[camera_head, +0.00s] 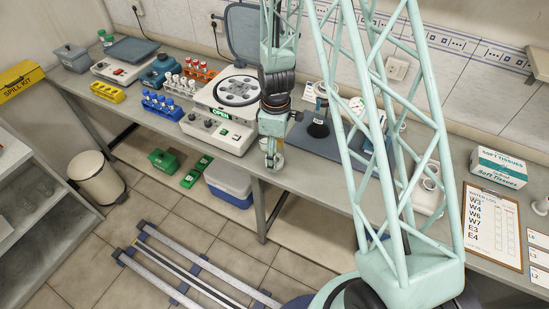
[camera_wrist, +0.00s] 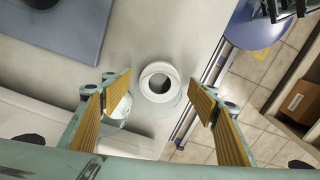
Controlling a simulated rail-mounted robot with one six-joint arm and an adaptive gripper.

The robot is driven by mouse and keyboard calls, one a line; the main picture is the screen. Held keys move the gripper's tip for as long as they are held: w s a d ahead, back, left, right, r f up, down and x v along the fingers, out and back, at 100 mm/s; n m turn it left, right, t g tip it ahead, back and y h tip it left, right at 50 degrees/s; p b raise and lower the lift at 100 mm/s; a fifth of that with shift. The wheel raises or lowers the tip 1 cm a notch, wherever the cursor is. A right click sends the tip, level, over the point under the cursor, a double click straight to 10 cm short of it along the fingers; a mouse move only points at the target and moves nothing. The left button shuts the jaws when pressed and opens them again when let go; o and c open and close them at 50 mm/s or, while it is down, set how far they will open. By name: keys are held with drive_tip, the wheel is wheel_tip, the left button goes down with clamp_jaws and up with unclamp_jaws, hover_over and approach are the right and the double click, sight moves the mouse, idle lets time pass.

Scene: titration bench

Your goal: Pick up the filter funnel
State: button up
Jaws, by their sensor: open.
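A round white piece with a wide rim and a dark opening, which looks like the filter funnel (camera_wrist: 158,68), stands on the pale bench in the wrist view. It lies between and beyond my two yellow-padded fingers, seen from above. My gripper (camera_wrist: 160,92) is open and empty, its fingers spread to either side of the piece in the picture; I cannot tell the height gap. In the head view my gripper (camera_head: 273,160) points down near the bench's front edge, and it hides most of what is behind it.
A second white vessel (camera_wrist: 121,110) shows partly behind the left finger. The bench edge and floor lie to the right in the wrist view. A blue-grey mat (camera_wrist: 55,30) is at upper left.

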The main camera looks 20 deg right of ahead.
idle(0.4)
drive_tip(key=c, duration=1)
drive_tip(key=shift+r, duration=0.15)
drive_tip(key=shift+r, duration=1.5)
drive_tip(key=shift+s+r, duration=0.1)
drive_tip(key=shift+r, duration=0.05)
drive_tip(key=shift+s+d+r+b, duration=0.2)
drive_tip(key=shift+s+b, duration=0.3)
drive_tip(key=shift+s, duration=2.15)
drive_tip(key=shift+s+d+r+b, duration=0.15)
drive_tip(key=shift+s+r+b, duration=0.25)
drive_tip(key=shift+s, duration=2.2)
drive_tip(key=shift+s+d+r+b, duration=0.15)
drive_tip(key=shift+s+b, duration=0.4)
drive_tip(key=shift+s, duration=2.1)
